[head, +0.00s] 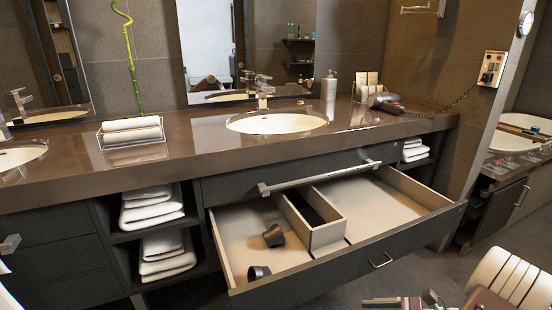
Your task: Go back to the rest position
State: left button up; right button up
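My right arm comes in at the lower right corner, with a ribbed white link. The part at its end, probably my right gripper (405,301), is cut off by the bottom edge, so I cannot tell whether it is open or shut. It is in front of the open drawer (375,207), below its front panel, with a visible gap to it. My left gripper is not in view; only a white sliver, maybe of my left arm, shows at the lower left edge.
Two dark cup-like pieces (274,236) lie in the drawer's left part beside a divider box (325,233). The drawer sticks out into the room. The counter (200,140) holds a towel tray, dispenser and hair dryer (388,104). Folded towels (152,208) fill the shelves.

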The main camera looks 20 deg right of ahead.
jog(key=a+n+g+h, duration=0.7)
jog(key=a+n+h, duration=0.2)
jog(key=a+n, duration=1.35)
jog(key=d+r+n+p, duration=0.2)
jog(key=d+r+p, duration=0.1)
jog(key=r+p, duration=3.4)
jog(key=shift+w+r, duration=0.15)
jog(key=shift+w, duration=0.1)
